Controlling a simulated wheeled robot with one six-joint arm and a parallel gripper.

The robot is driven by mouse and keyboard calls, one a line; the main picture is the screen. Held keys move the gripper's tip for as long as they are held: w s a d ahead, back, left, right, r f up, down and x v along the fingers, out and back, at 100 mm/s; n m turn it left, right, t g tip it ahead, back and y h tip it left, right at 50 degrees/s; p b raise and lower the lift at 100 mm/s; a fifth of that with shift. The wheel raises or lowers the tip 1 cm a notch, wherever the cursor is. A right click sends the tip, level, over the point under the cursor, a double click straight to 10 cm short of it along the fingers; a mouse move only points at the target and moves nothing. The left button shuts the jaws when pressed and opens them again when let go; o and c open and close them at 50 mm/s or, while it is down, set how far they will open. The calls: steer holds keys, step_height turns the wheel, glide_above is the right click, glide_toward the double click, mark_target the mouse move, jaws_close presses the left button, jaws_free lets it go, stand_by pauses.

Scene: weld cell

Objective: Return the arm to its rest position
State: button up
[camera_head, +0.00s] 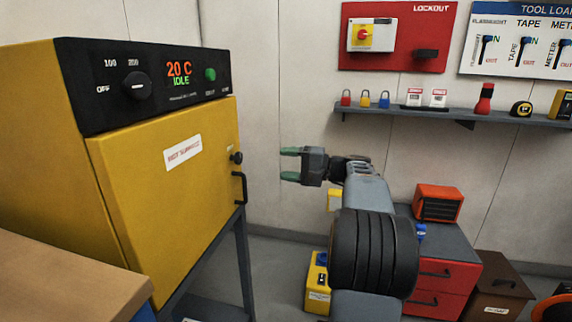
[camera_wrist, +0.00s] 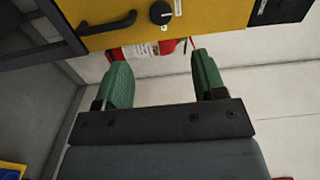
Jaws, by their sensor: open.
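My gripper (camera_head: 290,164) is raised in the middle of the head view, with its green fingers pointing left. The fingers are apart and nothing is between them. In the wrist view my gripper (camera_wrist: 160,85) also shows open and empty. The fingers stand to the right of the yellow oven (camera_head: 170,180), apart from its door handle (camera_head: 240,188). The oven door is shut, and its panel reads 20 C and IDLE. The oven also shows upside down at the top of the wrist view (camera_wrist: 215,17), with its handle and dark knob.
A wall shelf (camera_head: 450,115) holds padlocks, tags, a flashlight and a tape measure. A red lockout board (camera_head: 395,65) hangs above it. A red drawer cabinet (camera_head: 445,285) with an orange box (camera_head: 438,203) stands behind my arm. A wooden tabletop (camera_head: 60,285) fills the lower left.

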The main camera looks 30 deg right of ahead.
steer(key=s+a+r+n+g+h+p, duration=0.1)
steer(key=s+a+r+g+h+p, duration=0.2)
steer(key=a+p, duration=0.5)
steer(key=s+a+r+n+g+h+p, duration=0.15)
steer(key=a+g+p, duration=0.25)
steer(key=a+p, duration=0.4)
steer(key=s+a+r+n+g+h+p, duration=0.1)
steer(key=s+a+r+n+h+p, duration=0.1)
steer(key=s+p, duration=0.5)
steer(key=s+a+r+n+g+h+p, duration=0.1)
steer(key=s+a+r+n+h+p, duration=0.2)
steer(key=s+r+n+h+p, duration=0.2)
steer(key=s+p, duration=0.3)
steer(key=p, duration=0.2)
steer(key=shift+a+g+h, duration=0.3)
steer(key=shift+a+h, duration=0.05)
